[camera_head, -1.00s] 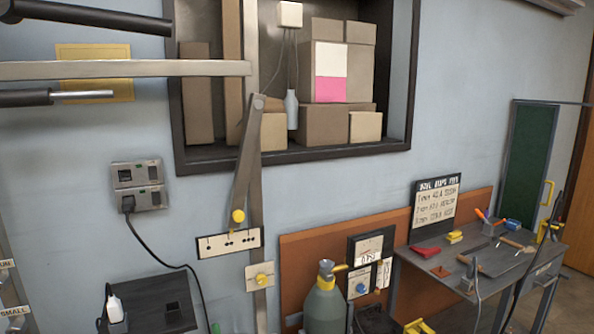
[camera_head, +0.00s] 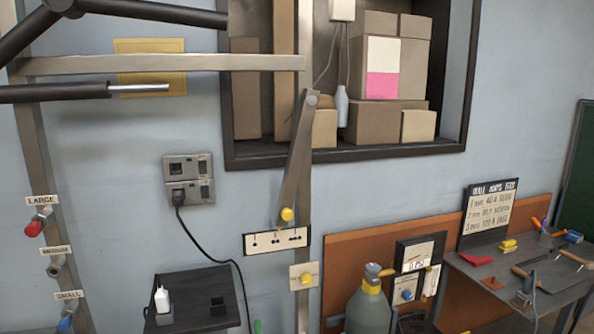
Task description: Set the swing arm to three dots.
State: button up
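The swing arm (camera_head: 297,160) is a flat grey metal bar hanging from a pivot near the top of an upright post. It slants down and left, with a yellow knob (camera_head: 287,214) near its lower end. The tip meets the upper edge of a white plate (camera_head: 264,244) marked with black dots: one at the left, two in the middle, three at the right. The tip appears nearest the middle mark, but the dots are too small to be sure. My gripper is not in view.
A yellow knob on a small cream plate (camera_head: 304,276) sits below on the post. Dark tubes and a grey horizontal bar (camera_head: 160,63) cross the upper left. A dark shelf (camera_head: 200,283) with a white bottle, a grey-green cylinder (camera_head: 368,308) and a workbench (camera_head: 570,280) stand lower down.

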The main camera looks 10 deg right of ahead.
aim_at(284, 213)
jog(key=z, duration=0.05)
jog(key=k, duration=0.5)
jog(key=u, duration=0.8)
jog(key=i, duration=1.25)
jog(key=u, duration=0.05)
